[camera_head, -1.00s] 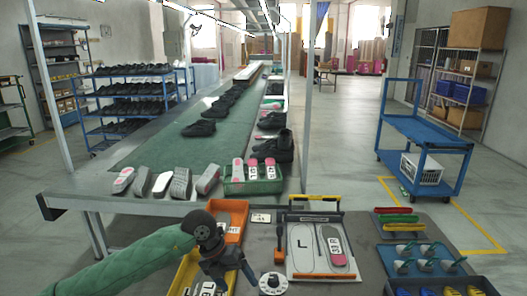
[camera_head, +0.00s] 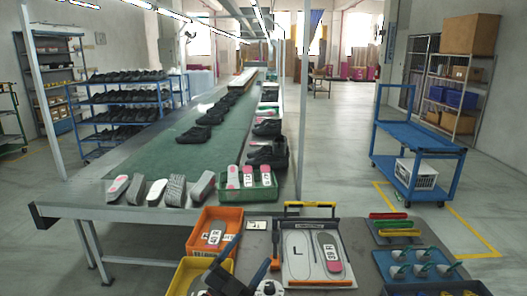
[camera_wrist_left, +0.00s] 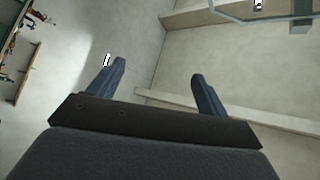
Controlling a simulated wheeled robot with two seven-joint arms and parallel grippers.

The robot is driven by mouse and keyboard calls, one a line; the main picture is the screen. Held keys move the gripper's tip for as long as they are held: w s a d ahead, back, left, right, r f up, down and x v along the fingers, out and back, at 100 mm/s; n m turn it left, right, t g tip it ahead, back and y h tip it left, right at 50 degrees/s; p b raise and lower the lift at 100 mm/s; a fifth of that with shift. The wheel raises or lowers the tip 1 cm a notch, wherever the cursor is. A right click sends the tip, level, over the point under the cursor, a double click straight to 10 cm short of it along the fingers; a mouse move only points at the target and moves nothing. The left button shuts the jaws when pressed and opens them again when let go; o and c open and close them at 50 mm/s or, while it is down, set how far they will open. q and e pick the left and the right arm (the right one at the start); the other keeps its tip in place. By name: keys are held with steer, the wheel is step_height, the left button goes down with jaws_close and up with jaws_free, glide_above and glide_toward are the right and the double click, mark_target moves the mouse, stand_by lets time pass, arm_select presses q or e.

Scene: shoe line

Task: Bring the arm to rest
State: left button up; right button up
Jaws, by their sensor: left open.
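My left gripper (camera_head: 253,250) shows at the bottom edge of the head view, with its two dark fingers spread apart and nothing between them. It overlaps the near part of the work table in the picture, and the rest of its arm is out of view. In the left wrist view the same gripper (camera_wrist_left: 158,72) has its two blue fingers wide apart and empty, with pale floor and wall behind. My right gripper is not in view.
An orange bin (camera_head: 229,217) and a yellow bin (camera_head: 177,289) stand beside the gripper in the picture. A tray (camera_head: 290,270) holds insoles marked L and R. A green basket (camera_head: 263,193) stands on the conveyor end. A blue cart (camera_head: 420,139) is at the right.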

arm_select(q)
steer(key=s+a+f+n+g+y, duration=0.35)
steer(key=a+f+n+y, duration=0.4)
steer(key=f, duration=0.35)
steer(key=s+a+f+n+g+y, duration=0.2)
steer(key=s+a+f+n+y, duration=0.2)
steer(key=a+f+n+y, duration=0.5)
steer(key=s+a+f+g+h, duration=0.1)
steer(key=s+f+g, duration=0.5)
steer(key=s, duration=0.4)
steer(key=s+f+g+h, duration=0.1)
steer(key=s+f+g, duration=0.3)
steer(key=s+f, duration=0.5)
steer(key=s+d+f+g, duration=0.1)
steer(key=s+d+f, duration=0.2)
steer(key=d+f, duration=0.2)
step_height(320, 180, down, 3)
steer(key=shift+s+d+m+h, duration=0.15)
steer(key=shift+d+m+h, duration=0.05)
steer(key=shift+m+h, duration=0.25)
